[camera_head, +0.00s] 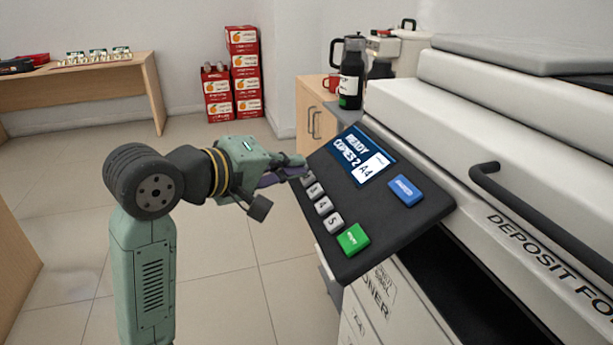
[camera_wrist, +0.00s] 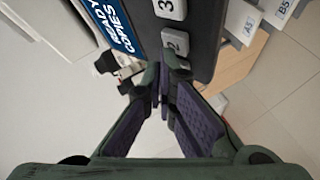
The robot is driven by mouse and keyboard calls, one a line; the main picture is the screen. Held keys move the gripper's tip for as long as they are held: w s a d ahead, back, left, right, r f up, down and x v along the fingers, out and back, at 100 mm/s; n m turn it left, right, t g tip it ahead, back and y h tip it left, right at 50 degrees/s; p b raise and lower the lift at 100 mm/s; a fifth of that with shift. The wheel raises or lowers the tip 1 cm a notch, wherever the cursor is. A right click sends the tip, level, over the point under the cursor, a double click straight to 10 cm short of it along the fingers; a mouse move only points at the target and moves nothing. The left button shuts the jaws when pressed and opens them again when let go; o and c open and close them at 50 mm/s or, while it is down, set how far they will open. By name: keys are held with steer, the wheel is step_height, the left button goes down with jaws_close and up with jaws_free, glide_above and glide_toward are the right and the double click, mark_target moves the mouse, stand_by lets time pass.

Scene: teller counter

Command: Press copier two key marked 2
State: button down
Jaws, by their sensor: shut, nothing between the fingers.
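The copier's dark sloping panel (camera_head: 375,225) carries a column of light grey number keys. The key marked 2 (camera_wrist: 176,41) shows in the wrist view, its lower part close behind my fingertips. The key marked 3 (camera_wrist: 170,8) is beside it, farther up. In the head view my gripper (camera_head: 301,169) reaches over the panel's left edge at the top of the key column and hides that end. My gripper also shows in the wrist view (camera_wrist: 163,75), shut and empty, with its tips at key 2. I cannot tell whether they touch it. The display (camera_head: 358,156) reads "READY COPIES 2 A4".
A green key (camera_head: 353,238) and a blue key (camera_head: 406,190) are on the same panel. A black handle (camera_head: 535,220) juts from the white machine at right. A dark flask (camera_head: 351,75) stands behind the panel. The floor at left is open.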

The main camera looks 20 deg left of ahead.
steer(key=shift+s+a+r, duration=0.15)
steer(key=shift+a+r, duration=0.05)
steer(key=shift+r, duration=0.2)
steer(key=r, duration=0.1)
steer(key=s+a+r+p, duration=0.1)
steer(key=a+r, duration=0.1)
steer(key=r, duration=0.1)
steer(key=shift+s+a+r, duration=0.1)
steer(key=shift+s, duration=0.15)
stand_by(0.6)
